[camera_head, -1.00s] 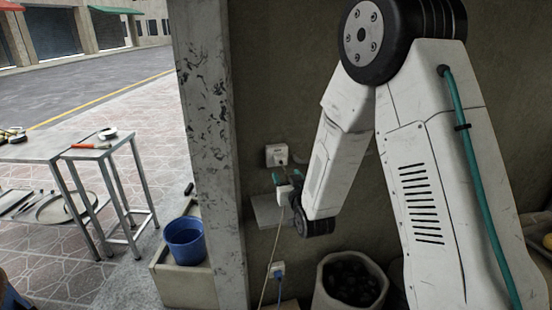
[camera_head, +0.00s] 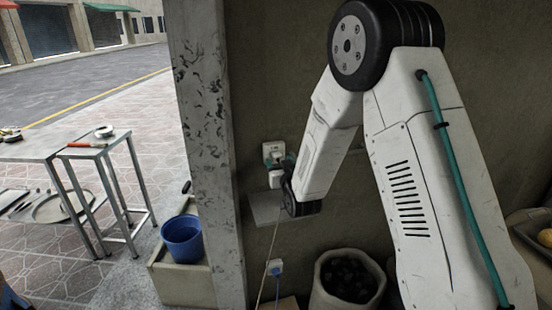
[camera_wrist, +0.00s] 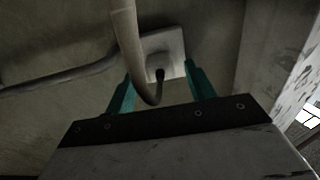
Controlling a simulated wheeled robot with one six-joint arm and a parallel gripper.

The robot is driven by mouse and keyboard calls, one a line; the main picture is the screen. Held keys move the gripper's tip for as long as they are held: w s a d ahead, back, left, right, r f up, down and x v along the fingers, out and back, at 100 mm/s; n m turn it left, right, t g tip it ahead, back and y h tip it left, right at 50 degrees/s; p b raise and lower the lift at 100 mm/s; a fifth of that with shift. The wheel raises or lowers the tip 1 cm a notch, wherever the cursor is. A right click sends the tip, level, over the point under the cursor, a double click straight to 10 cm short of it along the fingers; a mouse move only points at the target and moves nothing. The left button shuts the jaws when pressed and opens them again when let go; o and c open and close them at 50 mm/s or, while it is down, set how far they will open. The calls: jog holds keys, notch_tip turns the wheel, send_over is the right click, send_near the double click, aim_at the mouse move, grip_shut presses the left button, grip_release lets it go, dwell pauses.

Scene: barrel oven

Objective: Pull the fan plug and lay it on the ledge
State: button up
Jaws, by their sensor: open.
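The fan plug (camera_wrist: 161,72) sits at the pale wall socket (camera_wrist: 172,42), with its grey cable (camera_wrist: 127,45) looping in front of it in the wrist view. The socket also shows in the head view (camera_head: 273,149). My gripper (camera_wrist: 160,82) is open, its teal fingers on either side of the plug and apart from it. In the head view my gripper (camera_head: 279,162) is just below and in front of the socket and hides most of the plug. The grey ledge (camera_head: 262,210) projects from the wall below, partly behind my arm.
A lower socket with a plug (camera_head: 275,268) is on the wall beneath the ledge. A bin of dark lumps (camera_head: 347,282) stands below my arm. A pillar (camera_head: 207,140) rises left of the socket. A blue bucket (camera_head: 182,239) and metal table (camera_head: 95,153) are further left.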

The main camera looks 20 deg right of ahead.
aim_at(278, 160)
jog(key=shift+w, duration=1.3)
grip_shut()
jog(key=shift+s, duration=3)
